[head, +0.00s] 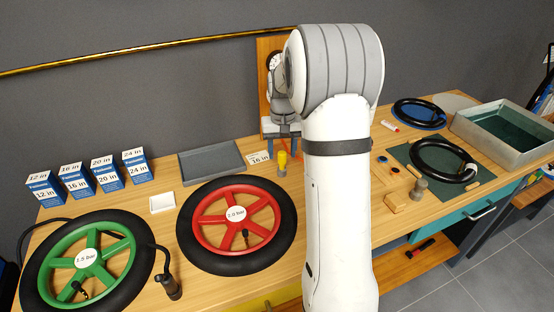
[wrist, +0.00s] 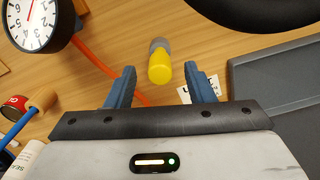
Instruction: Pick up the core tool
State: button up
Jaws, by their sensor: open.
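A small yellow-topped tool with a grey lower part, which looks like the core tool, stands on the wooden bench in the head view (head: 282,158). It also shows in the wrist view (wrist: 159,68), ahead of and centred between the fingers. My gripper (wrist: 160,75) is open, with its two blue fingers on either side of the tool's line. The fingers do not visibly touch it, and nothing is held. In the head view my arm hides part of the bench to the tool's right.
A white card (head: 258,158) and a grey tray (head: 211,160) lie left of the tool. A red wheel (head: 228,218) is in front. A dial gauge (wrist: 32,18) and an orange hose (wrist: 95,58) are to the left in the wrist view.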

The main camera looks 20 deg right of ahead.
aim_at(282, 153)
notch_tip(282, 153, down, 4)
jog(key=shift+s+f+p, duration=0.1)
jog(key=shift+p, duration=0.2)
jog(key=shift+c, duration=0.5)
grip_shut()
